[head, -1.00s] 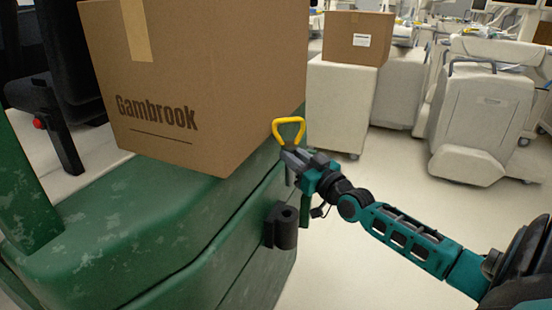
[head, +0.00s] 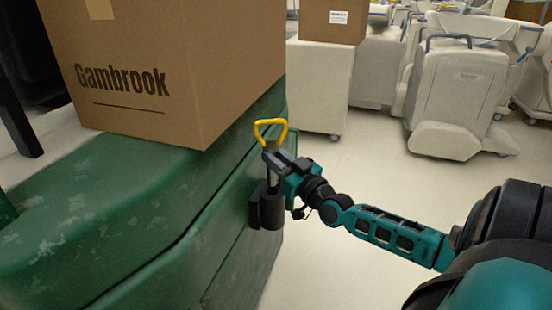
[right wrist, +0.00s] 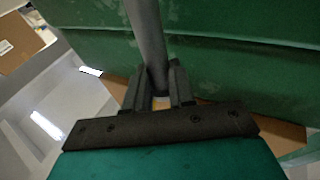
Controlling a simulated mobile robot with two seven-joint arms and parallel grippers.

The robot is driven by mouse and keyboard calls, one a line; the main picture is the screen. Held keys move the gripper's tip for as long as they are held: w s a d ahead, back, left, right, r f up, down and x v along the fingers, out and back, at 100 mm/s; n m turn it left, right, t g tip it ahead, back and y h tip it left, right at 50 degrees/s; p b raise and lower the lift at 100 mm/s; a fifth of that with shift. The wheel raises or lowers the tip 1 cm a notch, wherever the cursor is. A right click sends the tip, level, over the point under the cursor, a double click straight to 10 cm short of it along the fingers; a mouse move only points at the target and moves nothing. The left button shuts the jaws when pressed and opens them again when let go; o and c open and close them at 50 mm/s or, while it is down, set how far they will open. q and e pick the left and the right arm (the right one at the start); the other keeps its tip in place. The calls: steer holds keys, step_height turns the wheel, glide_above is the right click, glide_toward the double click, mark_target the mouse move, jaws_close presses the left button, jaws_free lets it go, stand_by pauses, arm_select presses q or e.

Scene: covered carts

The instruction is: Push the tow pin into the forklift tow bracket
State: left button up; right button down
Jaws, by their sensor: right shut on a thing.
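The tow pin has a yellow loop handle (head: 270,125) and a grey shaft, and stands roughly upright. My right gripper (head: 273,157) is shut on the pin just below the loop. The black tow bracket (head: 267,211) is fixed to the green forklift body (head: 190,255). The pin's lower part is at the bracket's top; I cannot tell whether its tip is inside the hole. In the right wrist view the grey pin shaft (right wrist: 147,40) runs between the two dark fingers (right wrist: 158,88). My left gripper is not in view.
A large cardboard box (head: 170,75) marked Gambrook sits on the forklift, left of the pin. White covered carts (head: 455,95) stand at the back right, and a smaller box (head: 331,22) rests on a white cart.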

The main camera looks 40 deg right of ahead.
mark_target(280, 139)
steer(key=r+m+h+p, duration=0.1)
steer(key=p, duration=0.2)
steer(key=d+r+m+h+p, duration=0.1)
steer(key=r+h+p, duration=0.1)
steer(key=shift+w+d+p, duration=0.1)
steer(key=shift+d+p, duration=0.05)
steer(key=shift+p, duration=0.25)
steer(key=r+m+h+p, duration=0.1)
steer(key=h+p, duration=0.1)
steer(key=m+g+h+p, duration=0.1)
steer(key=p, duration=0.2)
steer(key=shift+r+h, duration=0.4)
steer(key=a+m+g+h+p, duration=0.1)
steer(key=p, duration=0.2)
steer(key=shift+a+r+h, duration=0.1)
steer(key=shift+r+h, duration=0.05)
steer(key=shift+h, duration=0.15)
steer(key=shift+a+m+g+h+p, duration=0.3)
steer(key=shift+a+h+p, duration=0.15)
steer(key=shift+p, duration=0.35)
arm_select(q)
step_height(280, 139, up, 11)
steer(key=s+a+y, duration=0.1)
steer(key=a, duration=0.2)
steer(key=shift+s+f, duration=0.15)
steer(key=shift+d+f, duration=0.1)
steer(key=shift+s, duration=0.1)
